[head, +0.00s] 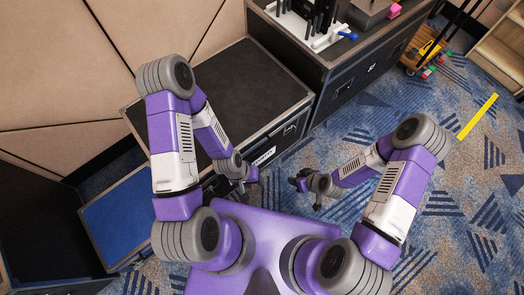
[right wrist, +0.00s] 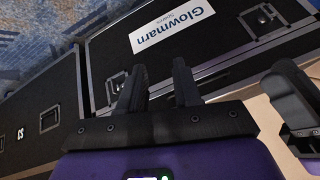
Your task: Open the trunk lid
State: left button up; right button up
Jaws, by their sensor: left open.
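The trunk is a black flight case (head: 250,85) with metal edges, at upper middle in the head view. Its lid looks flat and closed. The right wrist view shows its front with a white "Glowmarn" label (right wrist: 180,25) and a metal latch (right wrist: 262,18). My left gripper (head: 248,174) is open and empty by the front of the trunk, near the label. My right gripper (head: 297,184) is to the right of it, in front of the trunk and apart from it. In the right wrist view its two dark fingers (right wrist: 158,75) are spread with nothing between them.
A second black case (head: 345,60) stands to the right, with equipment on top. A blue-topped box (head: 122,218) is at lower left. Tan wall panels (head: 65,70) rise behind the trunk. Patterned carpet (head: 455,190) to the right is open. A yellow cart (head: 428,52) stands farther off.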

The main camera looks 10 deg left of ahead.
jog(key=w+a+f+n+t+y+b, duration=0.1)
jog(key=w+a+f+n+t+y, duration=0.25)
jog(key=a+n, duration=0.45)
jog(key=n+t+y+b, duration=0.1)
jog(key=n+t+y, duration=0.2)
jog(key=n, duration=1)
send_near(259, 150)
jog(key=f+x, duration=0.1)
jog(key=x, duration=0.2)
jog(key=b+x, duration=0.2)
jog(key=x, duration=0.5)
jog(key=shift+r, duration=0.2)
grip_shut()
